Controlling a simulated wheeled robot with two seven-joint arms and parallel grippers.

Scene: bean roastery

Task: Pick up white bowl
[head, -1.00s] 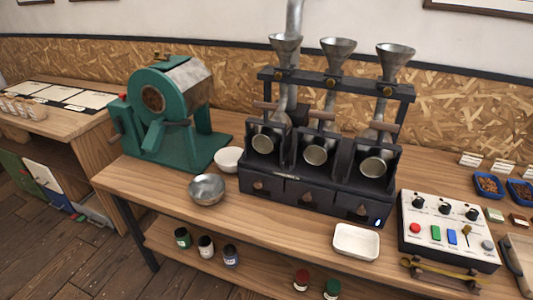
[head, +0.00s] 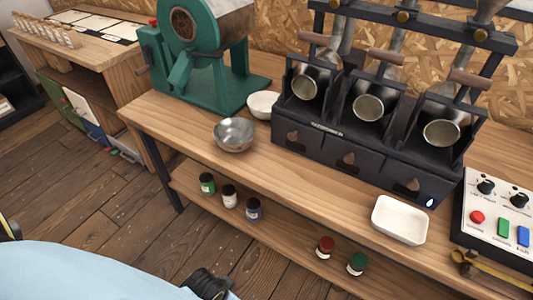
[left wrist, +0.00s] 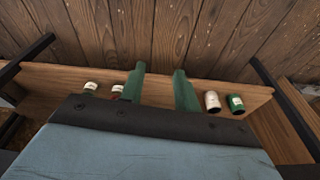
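The white bowl (head: 263,105) is small and round and stands upright on the wooden bench in the head view, between the green roaster and the dark three-funnel machine. A metal bowl (head: 234,135) sits just in front of it, to the left. My left gripper (left wrist: 159,70) shows in the left wrist view with its two green fingers apart and nothing between them. The shelf and floor lie beyond the fingers. The white bowl is not in that view. In the head view neither gripper's fingers show; my right gripper is not seen.
The green roaster (head: 205,60) stands left of the white bowl and the dark machine (head: 345,148) close on its right. A white rectangular dish (head: 400,220) is near the front edge. Several small jars (head: 228,196) stand on the lower shelf. The bench front is mostly clear.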

